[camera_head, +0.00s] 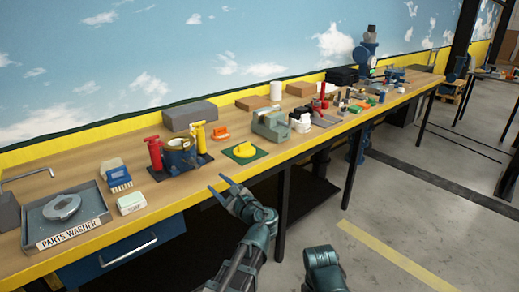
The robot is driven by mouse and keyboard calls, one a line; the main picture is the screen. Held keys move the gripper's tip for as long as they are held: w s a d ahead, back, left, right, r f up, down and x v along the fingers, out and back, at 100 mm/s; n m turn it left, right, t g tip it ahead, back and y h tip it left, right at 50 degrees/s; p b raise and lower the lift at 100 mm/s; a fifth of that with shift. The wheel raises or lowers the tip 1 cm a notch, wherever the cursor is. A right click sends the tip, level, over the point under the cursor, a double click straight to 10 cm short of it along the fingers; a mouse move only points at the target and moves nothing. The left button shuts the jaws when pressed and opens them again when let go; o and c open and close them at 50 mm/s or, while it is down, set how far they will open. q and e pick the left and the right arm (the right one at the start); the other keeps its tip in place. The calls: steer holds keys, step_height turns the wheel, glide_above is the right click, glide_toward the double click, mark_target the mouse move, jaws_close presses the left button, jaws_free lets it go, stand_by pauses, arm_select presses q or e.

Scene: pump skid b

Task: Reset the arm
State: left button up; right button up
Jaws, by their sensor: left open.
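My left gripper (226,187) is open and empty. Its two fingers point up and left, in front of the long workbench's front edge. My left arm comes up from the bottom of the view. Part of my right arm (325,268) shows at the bottom, but its gripper is not in view. The workbench (85,154) has a wooden top with a yellow front edge.
A bench leg (283,200) stands near my left arm.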

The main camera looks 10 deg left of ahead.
arm_select(q)
steer(key=s+d+f+n+g+h, duration=0.3)
steer(key=s+f+n, duration=0.2)
steer(key=f, duration=0.2)
steer(key=s+d+f+n+g+h, duration=0.3)
steer(key=s+d+f+n, duration=0.1)
steer(key=f, duration=0.3)
steer(key=s+d+f+n+g+h, duration=0.3)
steer(key=s+d+f+h, duration=0.1)
steer(key=s+d, duration=0.3)
steer(key=s+d+f+n+g+h, duration=0.2)
steer(key=s+d+f+n+h, duration=0.15)
steer(key=s+d, duration=0.4)
step_height(320, 180, up, 16)
steer(key=p, duration=1.6)
steer(key=shift+w+d+r, duration=0.15)
steer(key=shift+w+d, duration=0.05)
steer(key=shift+w, duration=0.2)
